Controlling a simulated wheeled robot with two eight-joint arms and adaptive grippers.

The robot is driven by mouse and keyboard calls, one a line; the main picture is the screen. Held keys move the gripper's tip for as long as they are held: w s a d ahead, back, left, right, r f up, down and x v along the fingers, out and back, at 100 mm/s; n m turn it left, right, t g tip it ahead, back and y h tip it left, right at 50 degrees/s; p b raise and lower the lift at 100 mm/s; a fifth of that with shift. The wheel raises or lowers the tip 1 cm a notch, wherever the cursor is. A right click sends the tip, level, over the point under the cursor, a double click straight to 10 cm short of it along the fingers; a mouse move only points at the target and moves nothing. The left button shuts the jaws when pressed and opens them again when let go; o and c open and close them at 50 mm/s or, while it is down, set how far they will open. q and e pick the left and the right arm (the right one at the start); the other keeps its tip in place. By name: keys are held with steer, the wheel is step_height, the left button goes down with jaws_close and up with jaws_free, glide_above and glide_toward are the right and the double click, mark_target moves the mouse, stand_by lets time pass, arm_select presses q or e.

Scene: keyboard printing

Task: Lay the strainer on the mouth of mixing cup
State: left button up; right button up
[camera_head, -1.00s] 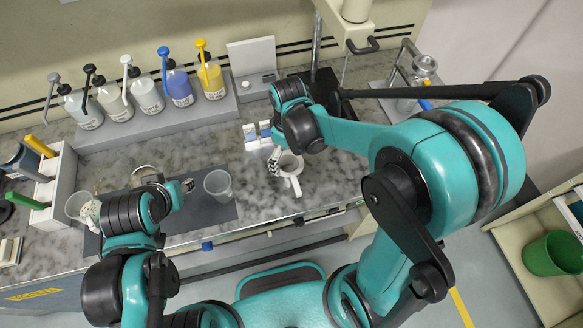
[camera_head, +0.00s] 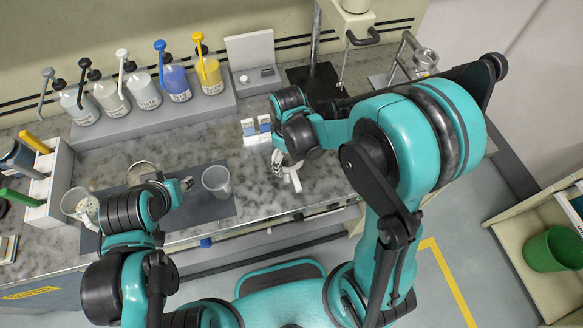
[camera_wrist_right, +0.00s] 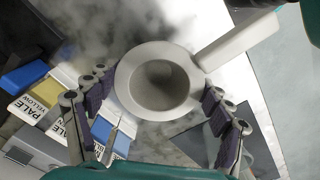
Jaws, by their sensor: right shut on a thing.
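The strainer, a white round piece with a straight handle, shows in the right wrist view (camera_wrist_right: 158,80) between the two fingers. In the head view only its handle (camera_head: 295,182) shows clearly, below my right gripper. My right gripper (camera_head: 281,165) is shut on the strainer, its dark-padded fingers (camera_wrist_right: 160,108) on opposite sides of the rim. A clear, empty-looking cup (camera_head: 217,181), apparently the mixing cup, stands upright on the dark mat, left of my right gripper and apart from the strainer. My left gripper (camera_head: 187,184) is small beside that cup; its opening is unclear.
Another cup (camera_head: 80,205) with pale contents stands at the left. Several pump bottles (camera_head: 145,92) line the back rack. The dark mat (camera_head: 205,211) has a bare strip before the clear cup.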

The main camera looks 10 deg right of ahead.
steer(key=shift+r, duration=0.5)
steer(key=r+p, duration=0.1)
steer(key=r, duration=0.1)
steer(key=s+r, duration=0.1)
steer(key=r, duration=0.1)
steer(key=shift+p, duration=0.35)
steer(key=s+d+r+p, duration=0.1)
steer(key=s+r+p, duration=0.1)
steer(key=s+r, duration=0.4)
steer(key=s, duration=0.4)
steer(key=shift+s+d+p, duration=0.3)
